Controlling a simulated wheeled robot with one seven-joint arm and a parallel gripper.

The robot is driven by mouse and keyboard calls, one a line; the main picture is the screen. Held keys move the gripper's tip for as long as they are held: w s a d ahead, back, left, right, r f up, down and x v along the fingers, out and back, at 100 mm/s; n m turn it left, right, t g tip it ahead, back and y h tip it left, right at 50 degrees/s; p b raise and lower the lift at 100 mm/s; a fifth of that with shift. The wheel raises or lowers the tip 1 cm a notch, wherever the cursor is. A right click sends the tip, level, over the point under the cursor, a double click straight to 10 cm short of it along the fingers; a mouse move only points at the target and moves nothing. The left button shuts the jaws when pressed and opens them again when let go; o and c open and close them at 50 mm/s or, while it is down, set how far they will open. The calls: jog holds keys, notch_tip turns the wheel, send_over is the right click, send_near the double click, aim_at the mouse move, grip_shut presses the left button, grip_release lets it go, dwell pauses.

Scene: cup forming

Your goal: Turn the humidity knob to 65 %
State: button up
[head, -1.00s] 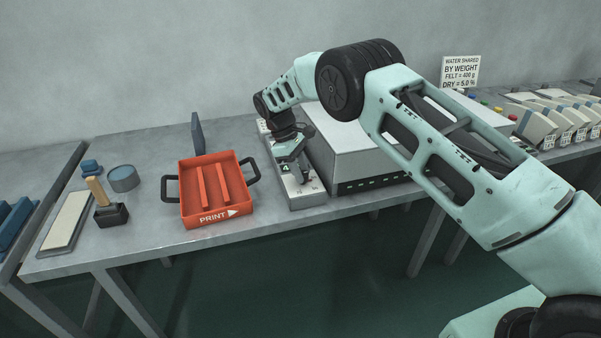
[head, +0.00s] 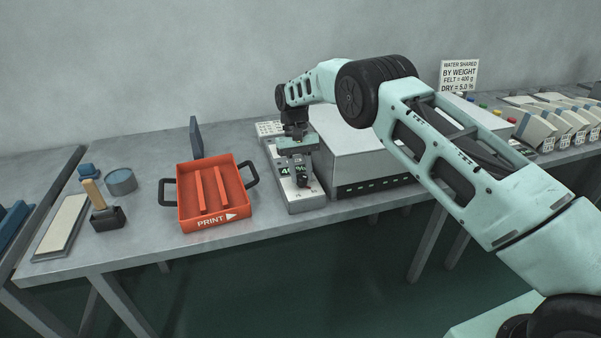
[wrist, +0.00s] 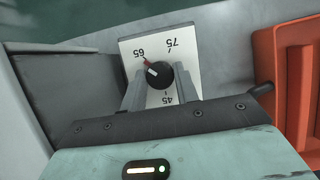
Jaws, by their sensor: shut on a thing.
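The humidity knob (wrist: 158,75) is black and round, on a white dial plate (wrist: 180,66) marked 45, 65 and 75. Its white pointer with a red tip points toward the 65 mark. My gripper (wrist: 161,88) has a finger on each side of the knob and is shut on it. In the head view my gripper (head: 303,182) is low over the front of the grey control unit (head: 306,204), beside a display with green figures.
The orange tray (head: 210,222) marked PRINT stands left of the control unit and shows at the wrist view's right edge. A large pale box (head: 365,160) stands close on the right. Bare table lies in front of the tray.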

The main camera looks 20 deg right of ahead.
jog(key=shift+m, duration=0.6)
jog(key=o, duration=1)
jog(key=shift+r, duration=0.1)
